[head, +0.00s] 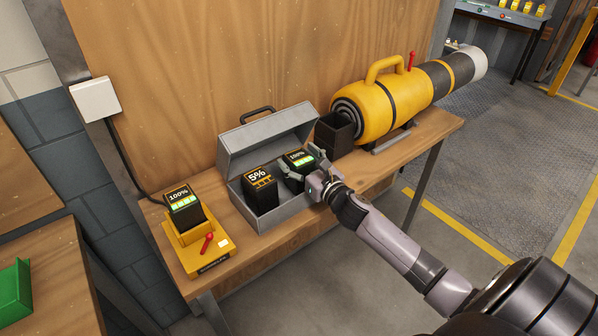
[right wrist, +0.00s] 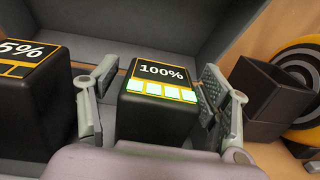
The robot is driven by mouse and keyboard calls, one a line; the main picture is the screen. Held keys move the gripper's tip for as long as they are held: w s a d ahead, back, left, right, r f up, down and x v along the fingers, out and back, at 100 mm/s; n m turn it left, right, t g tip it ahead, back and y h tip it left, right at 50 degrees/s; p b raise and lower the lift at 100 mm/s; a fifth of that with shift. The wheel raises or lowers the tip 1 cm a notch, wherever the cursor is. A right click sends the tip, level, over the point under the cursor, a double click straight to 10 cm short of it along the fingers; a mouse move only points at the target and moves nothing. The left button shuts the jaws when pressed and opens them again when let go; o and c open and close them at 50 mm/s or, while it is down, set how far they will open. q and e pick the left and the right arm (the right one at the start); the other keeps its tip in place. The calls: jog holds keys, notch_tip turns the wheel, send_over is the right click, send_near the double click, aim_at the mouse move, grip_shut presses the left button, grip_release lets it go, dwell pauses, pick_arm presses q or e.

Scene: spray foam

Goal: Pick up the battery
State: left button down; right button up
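A black battery (head: 297,174) with a "100%" label and lit green bars stands in the right part of the open grey case (head: 288,214). It also shows in the right wrist view (right wrist: 158,120), upright between my fingers. A second battery (head: 261,194) reading "5%" stands beside it on the left. Another "100%" battery (head: 184,210) sits in the yellow charger (head: 196,255). My right gripper (head: 305,168) is open, one finger on each side of the case's 100% battery. The right wrist view shows a small gap by the left finger; contact on the right is unclear. My left gripper is out of view.
The case's raised lid (head: 265,138) stands behind the batteries. An empty-looking black holder (head: 334,135) and a yellow spray foam machine (head: 385,100) stand to the right on the wooden bench (head: 425,130). The charger has a red lever (head: 207,242). A green bin (head: 14,290) is at the lower left.

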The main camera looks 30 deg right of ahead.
jog(key=c, duration=1.3)
jog(key=shift+r, duration=0.1)
jog(key=shift+r, duration=0.1)
